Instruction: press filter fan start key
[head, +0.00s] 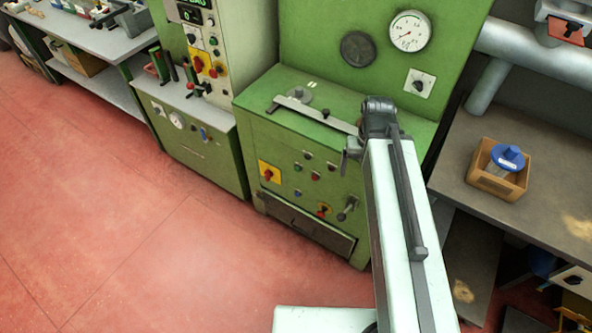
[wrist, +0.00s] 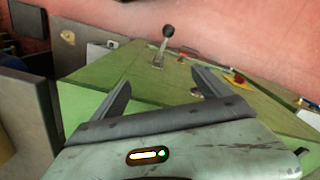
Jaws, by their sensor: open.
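The filter fan start key cannot be singled out, as labels are too small to read. Several small round buttons (head: 315,176), some red and some green, sit on the front of the green cabinet (head: 200,160). In the wrist view my gripper (wrist: 165,88) is open and empty, its two dark fingers apart in front of a green panel (wrist: 145,72). A lever with a black ball knob (wrist: 168,32) stands beyond the fingers. A small button (wrist: 181,60) is right of it. In the head view my arm covers part of the cabinet's right side, and my fingers are not clearly visible.
A red rotary switch on a yellow plate (head: 269,173) is left of the buttons. A lever (head: 347,208) projects low on the front. A bench with a wooden box (head: 498,180) stands at right. The red floor (head: 130,240) is clear at left.

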